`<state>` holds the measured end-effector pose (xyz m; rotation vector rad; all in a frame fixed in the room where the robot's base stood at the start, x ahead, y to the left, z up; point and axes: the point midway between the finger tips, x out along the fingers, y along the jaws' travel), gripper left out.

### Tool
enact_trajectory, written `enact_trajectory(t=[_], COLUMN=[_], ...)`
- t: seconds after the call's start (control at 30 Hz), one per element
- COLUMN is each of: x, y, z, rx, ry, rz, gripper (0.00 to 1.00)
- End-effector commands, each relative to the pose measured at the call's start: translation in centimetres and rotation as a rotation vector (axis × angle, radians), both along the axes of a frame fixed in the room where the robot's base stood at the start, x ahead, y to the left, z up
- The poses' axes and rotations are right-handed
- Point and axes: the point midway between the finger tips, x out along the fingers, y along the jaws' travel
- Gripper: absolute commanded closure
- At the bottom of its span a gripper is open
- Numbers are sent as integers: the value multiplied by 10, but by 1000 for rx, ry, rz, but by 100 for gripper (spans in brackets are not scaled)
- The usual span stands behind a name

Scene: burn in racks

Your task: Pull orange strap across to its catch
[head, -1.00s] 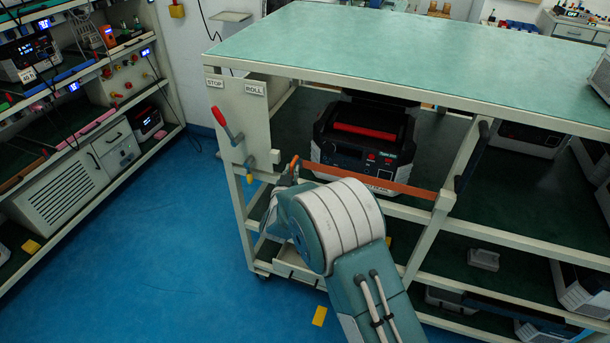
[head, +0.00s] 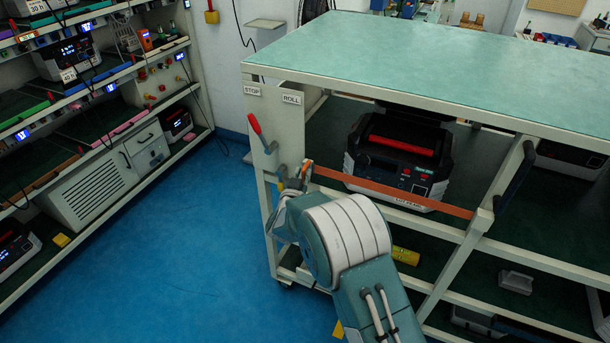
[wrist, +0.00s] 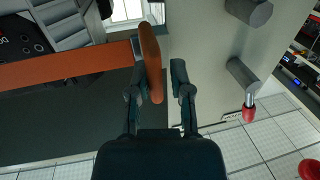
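The orange strap (head: 390,190) runs taut across the front of a shelf bay, from the right post to my gripper beside the left post. In the wrist view the strap (wrist: 70,68) comes in from the left and ends in a grey fitting with an orange-brown handle (wrist: 150,55). My gripper (wrist: 160,75) has this handle between its closely spaced fingers. A slim gap shows beside the right finger. In the head view my gripper (head: 303,178) is largely hidden by my arm. A grey peg (wrist: 243,72) sticks out of the pale panel right of the fingers; which part is the catch is unclear.
A black and grey device (head: 398,155) with a red top bar sits behind the strap. A red-handled lever (head: 257,128) is on the left panel, under STOP and ROLL labels. The green cart top (head: 430,60) overhangs the bay. Blue floor (head: 190,240) is clear at left.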

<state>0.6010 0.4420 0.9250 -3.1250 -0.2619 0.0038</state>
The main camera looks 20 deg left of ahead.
Motion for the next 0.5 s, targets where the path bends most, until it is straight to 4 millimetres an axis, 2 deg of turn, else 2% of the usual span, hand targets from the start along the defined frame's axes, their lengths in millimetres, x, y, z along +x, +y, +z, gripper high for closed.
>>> enact_trajectory(t=[0.5], x=[0], y=[-2], z=[1], rx=[1], ry=[-1], rz=[-2], gripper=[69])
